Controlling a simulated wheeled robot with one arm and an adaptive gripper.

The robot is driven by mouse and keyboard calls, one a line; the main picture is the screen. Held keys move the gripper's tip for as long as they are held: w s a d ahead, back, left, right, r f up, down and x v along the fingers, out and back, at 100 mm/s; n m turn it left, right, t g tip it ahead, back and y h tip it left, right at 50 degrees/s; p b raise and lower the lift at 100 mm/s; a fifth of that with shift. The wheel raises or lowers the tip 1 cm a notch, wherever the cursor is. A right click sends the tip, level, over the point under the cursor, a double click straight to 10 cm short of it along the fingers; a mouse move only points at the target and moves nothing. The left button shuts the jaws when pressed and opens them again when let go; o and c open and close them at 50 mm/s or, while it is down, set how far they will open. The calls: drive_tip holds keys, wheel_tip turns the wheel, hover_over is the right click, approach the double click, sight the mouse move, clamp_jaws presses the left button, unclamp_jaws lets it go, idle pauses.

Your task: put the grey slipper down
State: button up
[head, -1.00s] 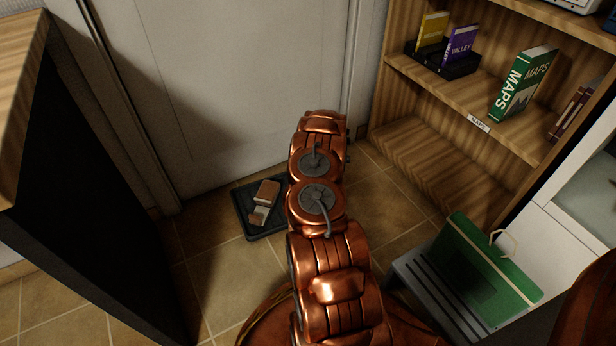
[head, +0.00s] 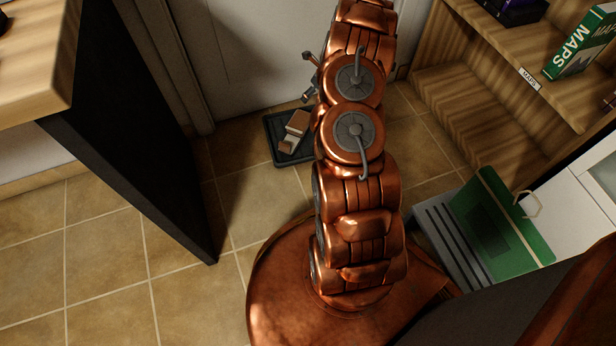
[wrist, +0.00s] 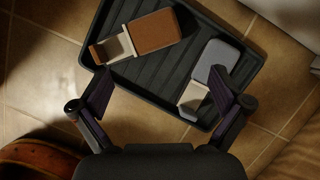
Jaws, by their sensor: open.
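The grey slipper (wrist: 218,57) lies in the dark ribbed tray (wrist: 138,116), toward its right side in the wrist view. It has a grey upper and a pale open end. A brown slipper (wrist: 153,31) with a pale inside lies in the same tray to its left. My gripper (wrist: 160,82) is open over the tray, with nothing between its fingers. Its right finger overlaps the grey slipper in the picture; I cannot tell if they touch. In the head view the tray (head: 274,146) and brown slipper (head: 297,122) show, while my arm hides the grey slipper.
The tray sits on the tiled floor by a pale door (head: 245,50). A black-sided counter (head: 130,150) stands left. Floor at lower left (head: 100,260) is clear.

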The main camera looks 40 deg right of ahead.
drive_tip(key=w+a+r+n+y, duration=0.2)
drive_tip(key=a+r+n, duration=0.5)
drive_tip(key=a+r, duration=0.6)
drive_tip(key=s+a+r+n+g+y, duration=0.1)
drive_tip(key=s+a+r+n+g, duration=0.1)
drive_tip(key=s+a+r+n, duration=0.5)
drive_tip(key=s+a+r+n+g+y, duration=0.1)
drive_tip(key=s+a+r+n, duration=0.2)
drive_tip(key=a, duration=0.8)
drive_tip(key=s+a+r+n+g+h, duration=0.1)
drive_tip(key=s+a+r+n+g, duration=0.1)
drive_tip(key=s+a+r+n, duration=0.45)
drive_tip(key=s+r+n+g+h, duration=0.1)
drive_tip(key=s+n, duration=0.4)
drive_tip(key=s, duration=0.8)
drive_tip(key=s+r+n+g+h, duration=0.2)
drive_tip(key=s+n, duration=0.3)
drive_tip(key=s, duration=0.9)
drive_tip(key=shift+s+d+r+n+h, duration=0.2)
drive_tip(key=shift+d+r+n+h, duration=0.15)
drive_tip(key=shift+d+h, duration=0.1)
